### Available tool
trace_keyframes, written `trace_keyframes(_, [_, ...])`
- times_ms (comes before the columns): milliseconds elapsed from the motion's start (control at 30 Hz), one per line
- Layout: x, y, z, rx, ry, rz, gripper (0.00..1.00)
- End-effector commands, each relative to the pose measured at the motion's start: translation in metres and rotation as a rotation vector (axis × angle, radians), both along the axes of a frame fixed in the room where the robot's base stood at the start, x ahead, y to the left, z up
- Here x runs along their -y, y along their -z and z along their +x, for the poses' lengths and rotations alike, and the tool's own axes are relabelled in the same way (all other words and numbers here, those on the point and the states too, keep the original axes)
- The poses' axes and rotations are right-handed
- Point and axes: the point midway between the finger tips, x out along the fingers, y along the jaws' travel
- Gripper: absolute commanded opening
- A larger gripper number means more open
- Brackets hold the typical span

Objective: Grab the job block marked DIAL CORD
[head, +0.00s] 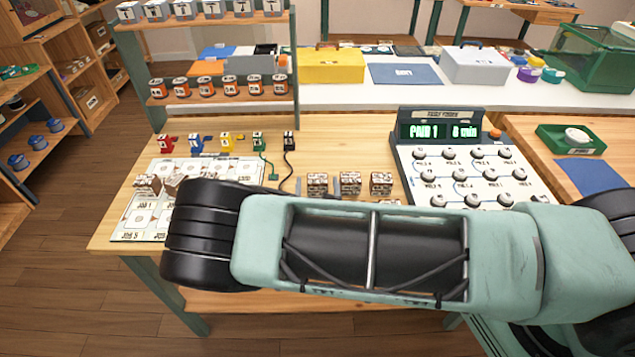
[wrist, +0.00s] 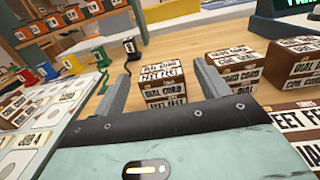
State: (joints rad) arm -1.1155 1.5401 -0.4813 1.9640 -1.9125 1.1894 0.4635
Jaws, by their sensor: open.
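In the wrist view my gripper (wrist: 162,70) is open, with one grey finger on each side of a brown-and-white block (wrist: 164,90). Its labels seem to read DIAL CORD and FEET; the print is partly blurred. To the right stand a second block (wrist: 233,73), with CORD and DIAL CORD lettering, and a third block (wrist: 291,66) with similar lettering. A nearer block (wrist: 297,125) at lower right shows FEET.
A white job board (head: 205,170) with printed squares and more blocks (head: 147,184) lies at left. Small coloured pieces (head: 227,142) and a black one with a cord (head: 289,141) stand behind. A button console (head: 470,165) is at right. A two-level shelf (head: 215,97) rises at back left.

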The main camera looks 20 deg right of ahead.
Motion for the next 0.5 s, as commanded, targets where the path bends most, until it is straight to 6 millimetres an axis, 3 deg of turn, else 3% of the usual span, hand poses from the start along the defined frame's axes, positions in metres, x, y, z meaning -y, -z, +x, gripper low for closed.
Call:
trace_keyframes(233, [0.012,-0.004,0.034,0.003,0.001,0.001,0.75])
trace_keyframes(500, [0.014,-0.002,0.042,0.001,0.000,0.001,0.75])
